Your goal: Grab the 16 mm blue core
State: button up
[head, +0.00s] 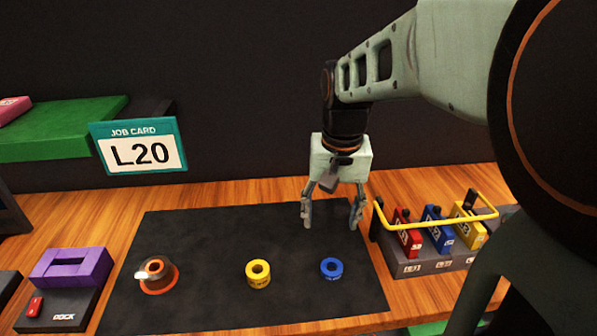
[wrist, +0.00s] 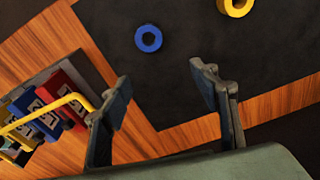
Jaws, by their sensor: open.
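The blue core (head: 331,268) is a small ring lying flat on the black mat (head: 210,235), at the right of the row of rings. It also shows in the wrist view (wrist: 148,38), beyond my fingertips and apart from them. My gripper (head: 333,215) is open and empty, pointing down above the mat, behind the blue core in the head view. In the wrist view its two fingers (wrist: 162,85) are spread wide with nothing between them. The size of the core cannot be read.
A yellow ring (head: 258,273) lies left of the blue core, and an orange one (head: 157,275) further left. A rack with red, blue and yellow blocks and a yellow rail (head: 440,222) stands right of the mat. A purple block (head: 70,267) and job card L20 (head: 138,146) are at left.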

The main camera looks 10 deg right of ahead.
aim_at(331, 271)
jog(key=shift+g, duration=0.6)
jog(key=s+f, duration=0.1)
jog(key=f, duration=0.1)
jog(key=s+f, duration=0.1)
jog(key=f, duration=0.1)
jog(key=s+f, duration=0.1)
jog(key=shift+d+f, duration=0.25)
jog(key=shift+f, duration=0.15)
jog(key=shift+w+f+b, duration=0.25)
jog(key=shift+f, duration=1.3)
jog(key=shift+w+f+b, duration=0.2)
jog(key=shift+f+b, duration=0.05)
jog(key=shift+f, duration=1.25)
jog(key=shift+c, duration=0.2)
jog(key=c, duration=1)
